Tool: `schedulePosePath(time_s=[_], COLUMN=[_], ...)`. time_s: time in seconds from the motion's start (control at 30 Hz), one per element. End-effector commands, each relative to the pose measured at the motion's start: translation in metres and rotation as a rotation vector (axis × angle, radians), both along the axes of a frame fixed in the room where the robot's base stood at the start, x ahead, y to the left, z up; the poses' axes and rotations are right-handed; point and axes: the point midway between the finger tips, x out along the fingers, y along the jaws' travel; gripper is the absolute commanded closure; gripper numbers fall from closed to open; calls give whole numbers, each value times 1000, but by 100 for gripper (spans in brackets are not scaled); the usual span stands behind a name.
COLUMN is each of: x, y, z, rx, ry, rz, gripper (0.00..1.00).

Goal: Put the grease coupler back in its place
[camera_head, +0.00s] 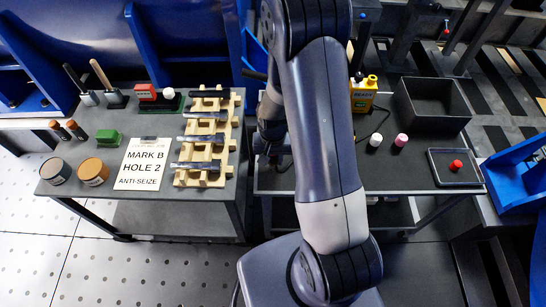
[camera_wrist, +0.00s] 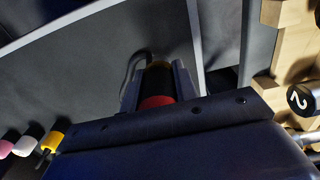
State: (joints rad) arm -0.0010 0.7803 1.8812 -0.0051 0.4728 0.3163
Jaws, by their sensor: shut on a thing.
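My gripper (camera_wrist: 158,80) is shut on a dark piece with a red band and a brownish-yellow end, which appears to be the grease coupler (camera_wrist: 157,101). Its far end is in shadow, and a thin dark line, perhaps a hose, curves beside it. In the head view my arm hides the held piece and most of my gripper. A yellow unit with a sign (camera_head: 363,93) stands at the back of the right table. A thin black line runs from near it toward my arm. I cannot tell which spot is the coupler's place.
The left table holds a wooden rack (camera_head: 207,136), a sign (camera_head: 143,163) and two tins. A gap separates the tables.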

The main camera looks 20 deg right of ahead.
Motion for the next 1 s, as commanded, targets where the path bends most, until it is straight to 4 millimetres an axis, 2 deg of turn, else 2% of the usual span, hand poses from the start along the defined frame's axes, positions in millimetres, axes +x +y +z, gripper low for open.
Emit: schedulePosePath(time_s=[0.77,0.8,1.0], x=[0,0,0], y=[0,0,0], z=[-21,-20,-19], rx=[0,0,0], ry=[0,0,0], rz=[0,0,0], gripper=[100,70,54])
